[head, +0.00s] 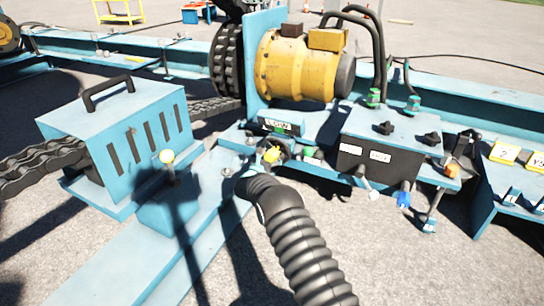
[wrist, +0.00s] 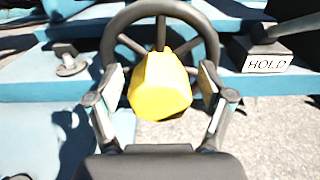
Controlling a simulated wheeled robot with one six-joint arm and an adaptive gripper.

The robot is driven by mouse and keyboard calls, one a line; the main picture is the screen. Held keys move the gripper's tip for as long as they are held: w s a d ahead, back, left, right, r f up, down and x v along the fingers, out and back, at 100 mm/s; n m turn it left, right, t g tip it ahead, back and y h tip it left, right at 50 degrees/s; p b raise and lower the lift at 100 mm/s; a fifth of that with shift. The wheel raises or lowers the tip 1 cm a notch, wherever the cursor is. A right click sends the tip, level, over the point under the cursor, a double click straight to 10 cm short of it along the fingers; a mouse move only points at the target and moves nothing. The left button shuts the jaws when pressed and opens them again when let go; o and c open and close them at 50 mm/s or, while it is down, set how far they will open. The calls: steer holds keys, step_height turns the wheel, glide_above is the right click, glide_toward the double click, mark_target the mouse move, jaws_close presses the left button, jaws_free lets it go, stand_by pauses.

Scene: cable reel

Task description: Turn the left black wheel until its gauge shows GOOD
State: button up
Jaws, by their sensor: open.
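A black spoked wheel (wrist: 118,32) fills the upper middle of the wrist view, with a yellow knob (wrist: 160,85) on its near side. My gripper (wrist: 163,88) is open, with one finger on each side of the yellow knob; I cannot tell if either touches it. In the head view, the yellow knob (head: 272,154) shows just past the end of my black ribbed arm sleeve, which hides much of the gripper and wheel. Just above, a small gauge plate (head: 279,125) on a blue housing appears to read LOW.
A blue box (head: 365,140) with two black knobs and white labels stands right of the wheel. A plate marked HOLD (wrist: 267,62) sits by a lever at right.

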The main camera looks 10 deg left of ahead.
steer(key=shift+w+d, duration=0.1)
steer(key=shift+w, duration=0.05)
jaws_close()
